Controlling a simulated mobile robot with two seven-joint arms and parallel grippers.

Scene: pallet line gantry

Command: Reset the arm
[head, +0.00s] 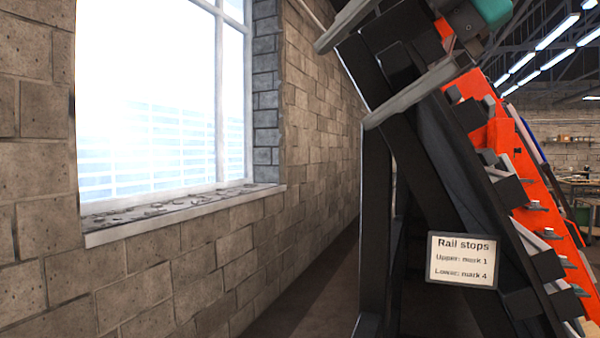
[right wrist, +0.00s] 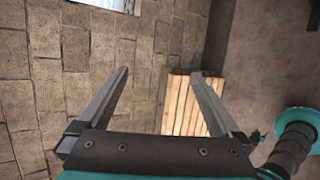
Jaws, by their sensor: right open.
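My right gripper (head: 345,83) is at the upper middle of the head view, with its two pale fingers wide apart and pointing left towards the window wall. In the right wrist view the same gripper (right wrist: 160,73) shows both fingers spread, with nothing between them. Parts of the teal and black right arm show behind it at the top of the head view. My left gripper is in neither view.
A block wall (head: 190,260) with a bright window (head: 150,100) stands at left. An orange and black sloping frame (head: 510,150) fills the right. A sign (head: 462,260) reads "Rail stops, Upper: mark 1, Lower: mark 4". Wooden slats (right wrist: 188,108) lie below the right gripper.

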